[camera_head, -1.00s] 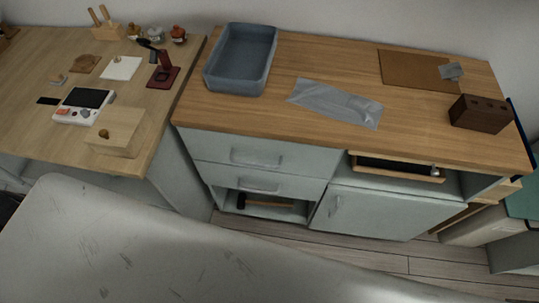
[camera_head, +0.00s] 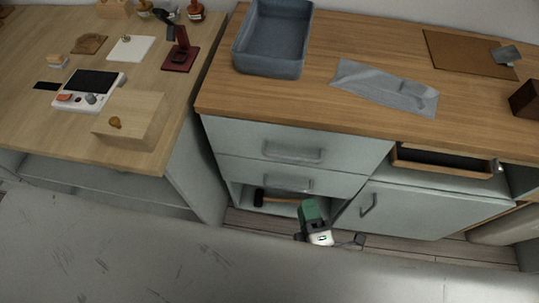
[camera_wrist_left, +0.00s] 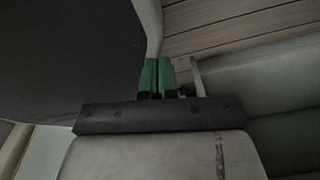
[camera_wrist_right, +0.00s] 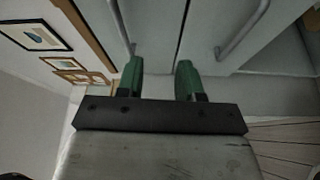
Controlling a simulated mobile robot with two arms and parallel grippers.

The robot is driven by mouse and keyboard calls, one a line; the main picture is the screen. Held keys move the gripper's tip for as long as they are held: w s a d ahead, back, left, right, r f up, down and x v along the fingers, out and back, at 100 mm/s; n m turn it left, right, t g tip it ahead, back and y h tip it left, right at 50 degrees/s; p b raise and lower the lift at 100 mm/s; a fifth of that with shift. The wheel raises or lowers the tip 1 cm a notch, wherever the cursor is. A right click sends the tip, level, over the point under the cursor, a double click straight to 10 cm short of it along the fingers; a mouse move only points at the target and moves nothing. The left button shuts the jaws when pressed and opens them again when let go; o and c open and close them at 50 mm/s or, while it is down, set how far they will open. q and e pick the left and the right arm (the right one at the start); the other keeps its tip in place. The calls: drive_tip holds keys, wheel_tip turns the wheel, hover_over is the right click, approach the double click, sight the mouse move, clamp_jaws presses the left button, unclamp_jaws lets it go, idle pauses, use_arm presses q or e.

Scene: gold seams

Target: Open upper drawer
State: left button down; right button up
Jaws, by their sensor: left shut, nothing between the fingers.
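The upper drawer (camera_head: 240,140) is in the pale grey-blue cabinet under the wooden worktop, and its front looks closed. Its bar handle (camera_head: 293,153) also shows at the left of the right wrist view (camera_wrist_right: 120,25). My right gripper (camera_head: 302,237) is low in front of the cabinet, apart from the handle. In the right wrist view its green fingers (camera_wrist_right: 160,75) are spread and empty, with the drawer fronts ahead. My left gripper (camera_wrist_left: 157,75) is outside the head view; in its wrist view its fingers are together with nothing between them.
The lower drawer (camera_head: 240,172) is just below, above an open shelf holding a hammer (camera_head: 285,199). A cupboard door (camera_head: 420,210) and a small wooden drawer (camera_head: 440,163) are to the right. A blue-grey bin (camera_head: 270,68) stands on the worktop. A desk is at left.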

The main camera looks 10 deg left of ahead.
drive_tip(key=n+t, duration=0.1)
drive_tip(key=n, duration=0.1)
approach(292, 157)
drive_tip(key=shift+y, duration=0.3)
drive_tip(key=shift+f+x, duration=0.2)
drive_tip(key=shift+x, duration=2.3)
drive_tip(key=shift+f+x, duration=0.2)
drive_tip(key=shift+x, duration=2.25)
use_arm(q)
drive_tip(key=shift+d+f, duration=0.1)
drive_tip(key=shift+f, duration=0.25)
use_arm(e)
drive_tip(key=shift+w+d, duration=0.1)
clamp_jaws()
